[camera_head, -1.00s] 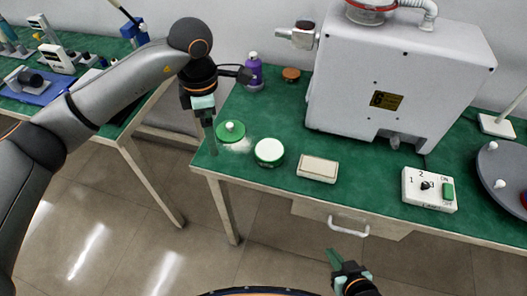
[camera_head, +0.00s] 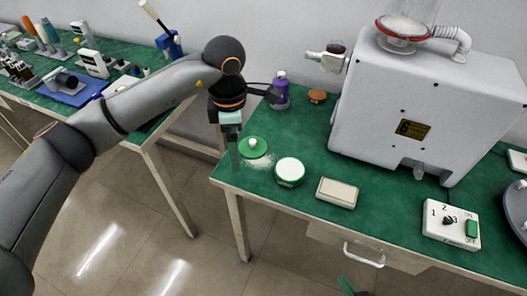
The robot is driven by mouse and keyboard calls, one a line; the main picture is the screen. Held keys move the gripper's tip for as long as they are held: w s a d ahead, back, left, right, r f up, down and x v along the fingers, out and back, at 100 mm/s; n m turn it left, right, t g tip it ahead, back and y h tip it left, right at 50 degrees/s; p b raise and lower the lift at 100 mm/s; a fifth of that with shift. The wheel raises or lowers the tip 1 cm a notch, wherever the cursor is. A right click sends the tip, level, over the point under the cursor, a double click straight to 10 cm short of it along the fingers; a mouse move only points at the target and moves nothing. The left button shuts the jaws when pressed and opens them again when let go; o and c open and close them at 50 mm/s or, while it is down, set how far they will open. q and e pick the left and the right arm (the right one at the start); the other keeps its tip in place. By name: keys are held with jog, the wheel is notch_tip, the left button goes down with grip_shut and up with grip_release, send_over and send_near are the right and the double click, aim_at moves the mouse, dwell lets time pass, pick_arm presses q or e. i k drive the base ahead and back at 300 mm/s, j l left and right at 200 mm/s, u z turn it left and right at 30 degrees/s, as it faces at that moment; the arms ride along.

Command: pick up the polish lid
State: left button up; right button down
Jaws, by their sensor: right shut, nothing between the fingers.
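The polish lid (camera_head: 258,152), a green disc with a white knob, lies near the left edge of the green bench, with pale powder beside it. The round green polish tin (camera_head: 289,172) with a white top stands just right of it. My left gripper (camera_head: 235,158) points down just left of the lid, apart from its knob. Its fingers are seen edge-on, so the gap between them is hidden. Only the green fingertips of my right gripper (camera_head: 347,286) show at the bottom edge, shut and empty, in front of the bench.
A beige box (camera_head: 337,193) lies right of the tin. A purple bottle (camera_head: 280,95) and a brown cap (camera_head: 317,96) stand behind. A large white machine (camera_head: 400,110) and a switch box (camera_head: 451,225) take the right side. Another bench (camera_head: 115,135) is at left.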

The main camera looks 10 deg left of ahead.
aim_at(253, 147)
jog(key=i+j+z, duration=0.15)
jog(key=j+z, duration=0.2)
jog(key=i+j+z, duration=0.1)
jog(key=j+z, duration=0.2)
jog(key=j, duration=0.2)
jog(key=i+j+z, duration=0.1)
jog(key=j+z, duration=0.25)
jog(key=j, duration=0.1)
